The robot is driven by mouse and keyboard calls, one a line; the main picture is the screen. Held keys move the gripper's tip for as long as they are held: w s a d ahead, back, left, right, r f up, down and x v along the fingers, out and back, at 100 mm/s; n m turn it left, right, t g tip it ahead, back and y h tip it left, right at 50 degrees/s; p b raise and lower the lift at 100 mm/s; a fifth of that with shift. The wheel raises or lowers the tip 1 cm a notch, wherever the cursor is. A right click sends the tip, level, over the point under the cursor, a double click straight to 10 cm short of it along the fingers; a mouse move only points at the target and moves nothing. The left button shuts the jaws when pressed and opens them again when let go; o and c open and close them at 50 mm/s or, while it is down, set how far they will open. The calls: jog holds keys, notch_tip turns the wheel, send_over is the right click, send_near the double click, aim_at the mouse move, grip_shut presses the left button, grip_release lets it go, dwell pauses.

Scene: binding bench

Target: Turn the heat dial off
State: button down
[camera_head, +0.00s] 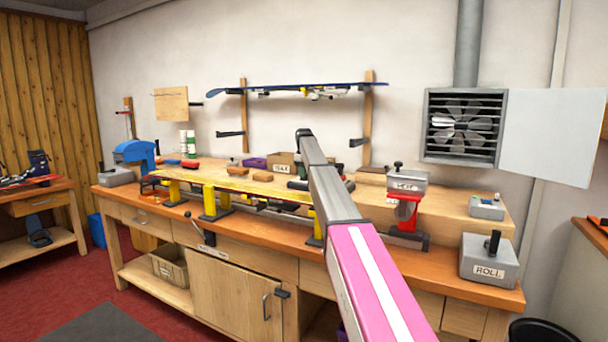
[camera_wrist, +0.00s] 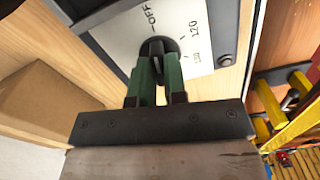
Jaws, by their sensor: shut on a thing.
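The heat dial (camera_wrist: 156,46) is a small black knob on a white plate (camera_wrist: 120,38) marked OFF, 120 and a further number. My gripper (camera_wrist: 158,66) has its green fingers closed on both sides of the knob in the wrist view. The knob's bar stands nearly upright in that view, roughly in line with the OFF mark; its pointer end is hard to make out between the fingers. In the head view my arm reaches over the bench and hides the dial and most of my gripper.
A cardboard box (camera_wrist: 48,103) stands close on the left of my gripper in the wrist view. Yellow supports (camera_wrist: 270,105) are at the right. On the workbench (camera_head: 440,256) a red-based clamp (camera_head: 406,212) and a grey ROLL box (camera_head: 487,262) stand right of my arm.

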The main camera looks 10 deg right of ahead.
dwell(0.4)
jog(key=c, duration=1.2)
grip_release()
jog(key=shift+o, duration=0.2)
notch_tip(320, 180, up, 11)
jog(key=shift+f, duration=0.1)
